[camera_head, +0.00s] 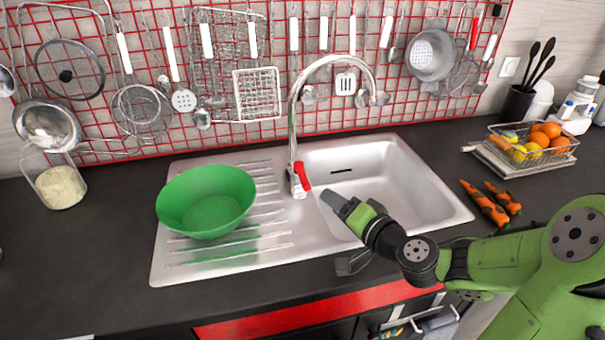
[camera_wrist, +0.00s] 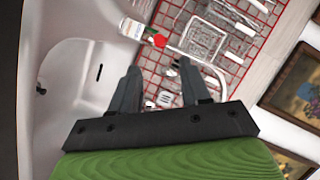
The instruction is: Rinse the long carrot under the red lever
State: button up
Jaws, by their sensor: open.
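Two orange carrots lie on the dark counter right of the sink. The left carrot (camera_head: 485,204) looks longer than the right carrot (camera_head: 503,198). The red lever (camera_head: 302,176) is on the side of the chrome tap (camera_head: 292,125), at the sink's back left corner; the lever also shows in the wrist view (camera_wrist: 159,41). My gripper (camera_head: 336,204) is over the left part of the sink basin, to the right of and below the lever in the head view. In the wrist view its two fingers (camera_wrist: 158,70) stand apart with nothing between them. The carrots are out of the wrist view.
A green bowl (camera_head: 206,200) stands on the drainboard (camera_head: 280,246). The basin (camera_head: 415,195) looks empty. A wire basket of fruit (camera_head: 560,152) stands behind the carrots. Utensils hang on the red grid (camera_head: 270,25). A glass jar (camera_head: 60,187) stands at the far left.

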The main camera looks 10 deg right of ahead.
aim_at(305, 183)
jog(key=p+x, duration=0.3)
jog(key=x, duration=1)
jog(key=shift+s, duration=0.1)
grip_shut()
